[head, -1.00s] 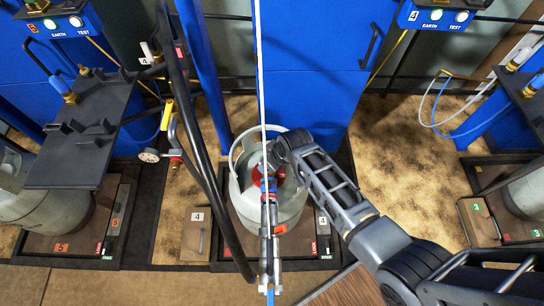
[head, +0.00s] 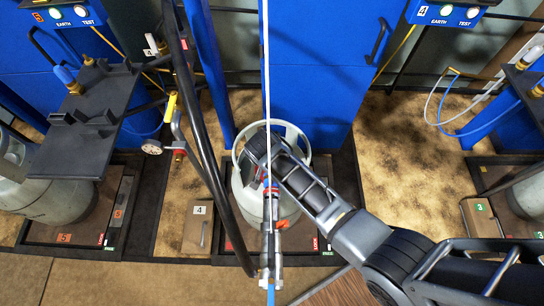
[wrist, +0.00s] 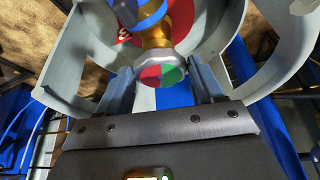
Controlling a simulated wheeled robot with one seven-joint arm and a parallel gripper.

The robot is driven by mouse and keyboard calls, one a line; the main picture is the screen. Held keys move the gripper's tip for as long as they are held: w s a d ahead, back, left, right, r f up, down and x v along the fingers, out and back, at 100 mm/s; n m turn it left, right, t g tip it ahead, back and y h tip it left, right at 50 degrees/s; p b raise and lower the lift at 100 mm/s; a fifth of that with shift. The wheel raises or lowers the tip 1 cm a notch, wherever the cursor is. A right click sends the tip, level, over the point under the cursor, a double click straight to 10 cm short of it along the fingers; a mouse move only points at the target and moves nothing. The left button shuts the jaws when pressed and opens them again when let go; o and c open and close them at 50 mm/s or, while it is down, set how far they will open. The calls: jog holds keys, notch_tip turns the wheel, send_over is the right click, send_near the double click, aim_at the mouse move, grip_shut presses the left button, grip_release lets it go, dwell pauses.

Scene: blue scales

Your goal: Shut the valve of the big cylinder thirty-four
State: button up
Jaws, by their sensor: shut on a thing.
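The big grey cylinder (head: 285,208) stands on the scale marked 4, under the filling hose and my arm. Its collar (wrist: 65,60) opens around the valve in the wrist view. A red disc (wrist: 124,38) on its top shows only part of its number, a 3. The valve has a brass body (wrist: 157,30) and a silver knob (wrist: 152,62) with a red and green face. My gripper (wrist: 163,84) is shut on the knob, one finger on each side. In the head view my wrist hides the gripper and the knob.
A blue filling connector (wrist: 150,12) sits on the valve, close to my fingers. The hose (head: 267,90) and a black post (head: 205,150) run just left of my wrist. Cylinders stand on scales at left (head: 60,203) and right (head: 530,195).

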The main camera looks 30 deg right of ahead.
jog(key=m+b, duration=0.1)
jog(key=m, duration=0.1)
jog(key=m+g+h+b, duration=0.1)
jog(key=m, duration=0.1)
jog(key=m+g+b, duration=0.1)
jog(key=m, duration=0.1)
jog(key=shift+w+a+f, duration=0.15)
jog(key=shift+w+a, duration=0.1)
jog(key=shift+w, duration=0.15)
jog(key=m+b, duration=0.1)
jog(key=m, duration=0.1)
jog(key=m+g+b, duration=0.1)
jog(key=shift+w+m, duration=0.2)
jog(key=shift+m, duration=0.2)
jog(key=shift+w+m+g+b, duration=0.15)
jog(key=shift+m+g+b, duration=0.6)
jog(key=shift+m, duration=0.75)
jog(key=o, duration=1)
jog(key=shift+o, duration=0.2)
jog(key=shift+r, duration=0.2)
